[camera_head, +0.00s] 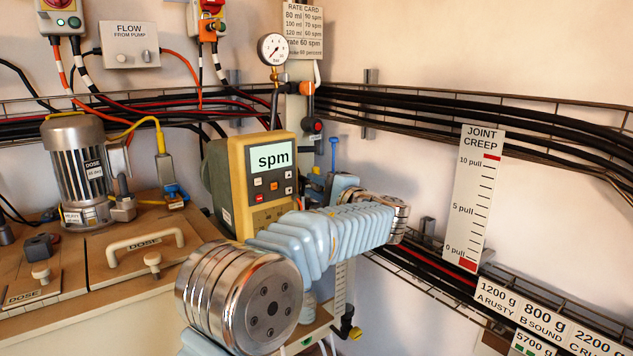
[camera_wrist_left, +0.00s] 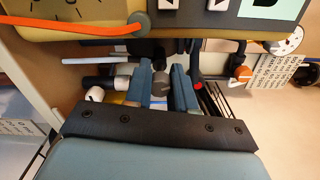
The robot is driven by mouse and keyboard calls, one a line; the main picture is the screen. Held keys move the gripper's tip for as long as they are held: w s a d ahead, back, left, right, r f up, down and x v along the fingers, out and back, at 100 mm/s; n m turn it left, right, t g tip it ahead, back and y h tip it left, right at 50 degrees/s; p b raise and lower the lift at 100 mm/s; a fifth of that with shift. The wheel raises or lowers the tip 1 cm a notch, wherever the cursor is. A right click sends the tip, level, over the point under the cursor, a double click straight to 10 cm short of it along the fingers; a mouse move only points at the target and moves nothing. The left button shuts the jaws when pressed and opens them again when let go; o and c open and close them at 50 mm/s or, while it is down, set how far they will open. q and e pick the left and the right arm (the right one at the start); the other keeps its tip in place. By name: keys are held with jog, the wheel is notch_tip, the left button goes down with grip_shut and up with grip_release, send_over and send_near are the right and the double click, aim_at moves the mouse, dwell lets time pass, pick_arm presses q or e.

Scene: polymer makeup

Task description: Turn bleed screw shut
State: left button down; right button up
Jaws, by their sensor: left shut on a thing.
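My left gripper (camera_wrist_left: 163,88) shows in the left wrist view with its two blue fingers closed around a small dark grey round knob (camera_wrist_left: 162,82), which appears to be the bleed screw. The knob sits below the pump's yellow and grey housing (camera_wrist_left: 190,30) in that view. In the head view the pump (camera_head: 265,175) has a screen reading "spm". My left arm crosses in front of it, and the gripper (camera_head: 316,183) is at the pump's right side, partly behind the arm. The screw is hidden there. My right gripper is in neither view.
A pressure gauge (camera_head: 273,49) on a pipe stands above the pump. A blue T-shaped handle (camera_head: 333,147) rises near the gripper. A motor (camera_head: 80,165) stands on the wooden lid at the left. Cable trays (camera_head: 440,110) run along the walls.

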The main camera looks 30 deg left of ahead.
pick_arm(q)
jog(key=shift+d+m, duration=0.1)
jog(key=shift+m, duration=1.8)
jog(key=c, duration=0.9)
grip_release()
jog(key=shift+c, duration=0.2)
jog(key=b+v, duration=0.1)
jog(key=v, duration=1.2)
jog(key=shift+d, duration=0.35)
jog(key=shift+s+f, duration=0.1)
jog(key=shift+s, duration=0.05)
